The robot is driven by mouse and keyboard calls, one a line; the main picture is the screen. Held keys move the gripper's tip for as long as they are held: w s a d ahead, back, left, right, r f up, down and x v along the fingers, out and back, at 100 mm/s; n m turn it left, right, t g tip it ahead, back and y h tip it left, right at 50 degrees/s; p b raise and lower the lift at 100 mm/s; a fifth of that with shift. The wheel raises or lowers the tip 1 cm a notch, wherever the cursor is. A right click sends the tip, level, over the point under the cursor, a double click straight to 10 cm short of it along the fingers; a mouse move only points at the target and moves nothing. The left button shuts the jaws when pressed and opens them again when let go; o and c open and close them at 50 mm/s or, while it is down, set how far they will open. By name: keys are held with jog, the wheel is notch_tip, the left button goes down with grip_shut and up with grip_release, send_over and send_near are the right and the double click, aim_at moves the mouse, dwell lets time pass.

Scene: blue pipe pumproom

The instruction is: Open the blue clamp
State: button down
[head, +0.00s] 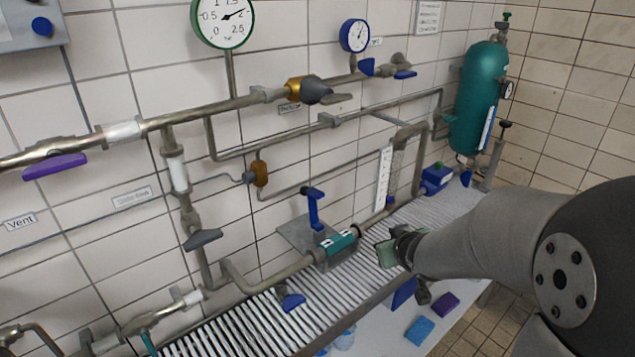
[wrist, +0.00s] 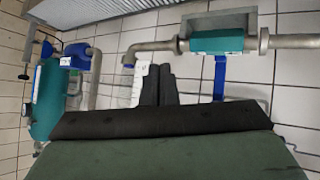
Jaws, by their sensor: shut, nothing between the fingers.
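The blue clamp (head: 314,208) shows as an upright blue lever with a bent top, beside a teal block (head: 336,243) on the lower pipe. In the wrist view the blue lever (wrist: 219,77) hangs below the teal block (wrist: 215,42), right of my fingers. My gripper (wrist: 159,72) is shut, its two dark fingers side by side with nothing between them. In the head view my gripper (head: 390,252) is to the right of the teal block, apart from the lever; its fingertips are hard to make out there.
A slatted shelf (head: 262,325) runs below the pipes. Other handles are near: a blue one (head: 292,301) and a grey one (head: 203,239). A teal cylinder (head: 478,98) stands at the back right.

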jog(key=w+a+n+t+y, duration=0.2)
jog(key=w+a+y, duration=0.1)
jog(key=w+y, duration=0.15)
jog(key=n+y+p, duration=0.2)
jog(key=y+p, duration=0.1)
jog(key=y, duration=0.2)
send_near(315, 202)
jog(key=shift+t, duration=0.3)
jog(key=x, duration=0.5)
jog(key=shift+w+a, duration=0.2)
jog(key=shift+a, duration=0.2)
jog(key=shift+w+a+f, duration=0.2)
jog(key=shift+w+a, duration=0.1)
jog(key=shift+w, duration=0.15)
jog(key=shift+w+a+f+b, duration=0.25)
jog(key=shift+w+b, duration=0.05)
jog(key=shift+b, duration=0.55)
jog(key=shift+w+a+b, duration=0.2)
jog(key=shift+w+b, duration=0.1)
jog(key=shift+b, duration=0.3)
jog(key=shift+a+r, duration=0.15)
jog(key=shift+r, duration=0.3)
